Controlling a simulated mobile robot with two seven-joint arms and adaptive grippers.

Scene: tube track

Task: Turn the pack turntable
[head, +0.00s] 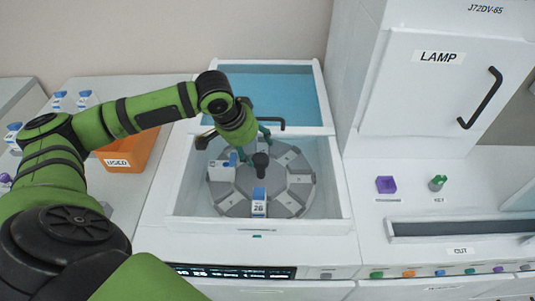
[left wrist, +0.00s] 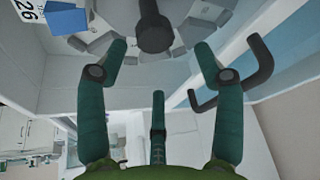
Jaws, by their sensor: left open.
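The pack turntable (head: 233,202) is a grey disc with light wedge-shaped slots and a dark central knob (head: 261,160), set in a white open well. A blue-and-white pack marked 26 (head: 259,203) stands at its front, and another pack (head: 222,172) stands at its left. My left gripper (head: 254,140) is over the far part of the turntable, behind the knob. In the left wrist view, its green fingers (left wrist: 160,62) are spread apart with nothing between them, and the knob (left wrist: 154,32) is just beyond the fingertips. My right gripper is not in view.
The well's white wall (head: 175,190) surrounds the turntable. A raised blue-tinted lid (head: 270,95) with a black handle stands behind.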

